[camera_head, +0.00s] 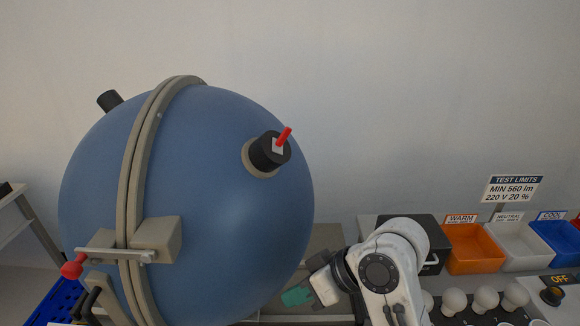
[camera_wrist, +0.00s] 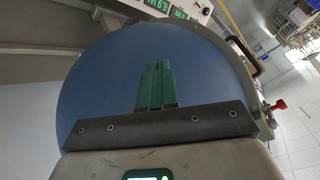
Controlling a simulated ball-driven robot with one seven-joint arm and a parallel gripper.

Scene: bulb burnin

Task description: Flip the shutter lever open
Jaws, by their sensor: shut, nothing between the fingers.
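The shutter lever (camera_head: 284,136) is a small red stick on a black cylindrical port (camera_head: 268,152), on the upper right of a big blue sphere (camera_head: 220,200). It tilts up and to the right in the head view. My gripper (camera_head: 295,297) has green fingers and is low, right of the sphere's lower part, well below and apart from the lever. In the wrist view its fingers (camera_wrist: 157,85) are together and empty, with the blue sphere (camera_wrist: 100,80) behind them. A red part (camera_wrist: 279,104) shows at the right there; I cannot tell which one.
A beige band with a clamp and red-knobbed handle (camera_head: 72,268) rings the sphere. Right of my arm are a dark box (camera_head: 430,262), orange (camera_head: 474,250), white (camera_head: 520,247) and blue bins (camera_head: 560,240), and several white bulbs (camera_head: 486,298). Space above the sphere is clear.

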